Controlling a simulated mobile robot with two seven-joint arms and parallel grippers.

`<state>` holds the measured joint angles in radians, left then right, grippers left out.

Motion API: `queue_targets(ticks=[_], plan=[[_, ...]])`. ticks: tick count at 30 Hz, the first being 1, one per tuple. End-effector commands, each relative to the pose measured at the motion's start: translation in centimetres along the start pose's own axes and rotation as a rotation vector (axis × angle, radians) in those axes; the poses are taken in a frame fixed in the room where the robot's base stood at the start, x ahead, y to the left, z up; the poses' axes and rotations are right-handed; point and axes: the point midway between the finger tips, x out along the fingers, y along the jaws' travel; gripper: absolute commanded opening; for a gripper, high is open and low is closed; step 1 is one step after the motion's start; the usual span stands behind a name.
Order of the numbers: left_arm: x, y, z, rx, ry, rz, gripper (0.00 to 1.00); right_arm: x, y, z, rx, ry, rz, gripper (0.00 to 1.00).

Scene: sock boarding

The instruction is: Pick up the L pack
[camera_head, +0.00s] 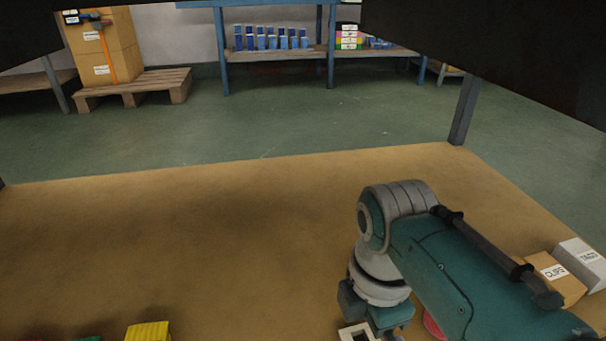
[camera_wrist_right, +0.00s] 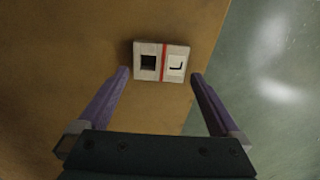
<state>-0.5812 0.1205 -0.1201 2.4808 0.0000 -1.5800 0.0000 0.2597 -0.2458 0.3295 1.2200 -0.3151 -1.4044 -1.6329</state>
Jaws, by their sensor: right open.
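The L pack (camera_wrist_right: 151,62) is a small pale box with a dark square, a red stripe and a letter L on its top. In the right wrist view it lies on the brown table near the edge. My right gripper (camera_wrist_right: 160,82) is open, its two purple fingers apart on either side of the pack's near side. The pack lies just beyond the fingertips, and I cannot tell the height gap. In the head view, a pale box with a dark square (camera_head: 356,333) shows at the bottom edge beneath my right arm. My left gripper is not in view.
A brown box marked CLIPS (camera_head: 556,277) and a grey box marked TAGS (camera_head: 582,262) sit at the right. A yellow block (camera_head: 148,331) and partly cut-off red and green items lie at the lower left. The table's middle (camera_head: 200,240) is clear.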

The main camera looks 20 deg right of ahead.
Motion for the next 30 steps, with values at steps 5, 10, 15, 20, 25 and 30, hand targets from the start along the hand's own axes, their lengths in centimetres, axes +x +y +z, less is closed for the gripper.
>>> queue_targets(ticks=[5,10,15,20,25,30], plan=[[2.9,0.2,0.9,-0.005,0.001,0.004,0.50,3.1,0.0,-0.1,0.000,0.002,0.000,1.00],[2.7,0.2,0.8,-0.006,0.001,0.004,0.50,2.9,0.0,0.0,0.001,0.001,0.000,1.00],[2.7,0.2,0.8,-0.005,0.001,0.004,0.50,2.9,0.0,0.0,0.001,0.001,0.000,0.91],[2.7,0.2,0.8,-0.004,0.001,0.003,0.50,2.9,0.0,0.0,0.001,0.001,0.000,0.73],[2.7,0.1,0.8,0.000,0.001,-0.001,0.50,2.9,0.0,0.0,0.001,0.000,0.000,0.54],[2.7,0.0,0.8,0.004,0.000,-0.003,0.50,2.9,0.0,0.0,0.001,0.000,0.000,0.37]])
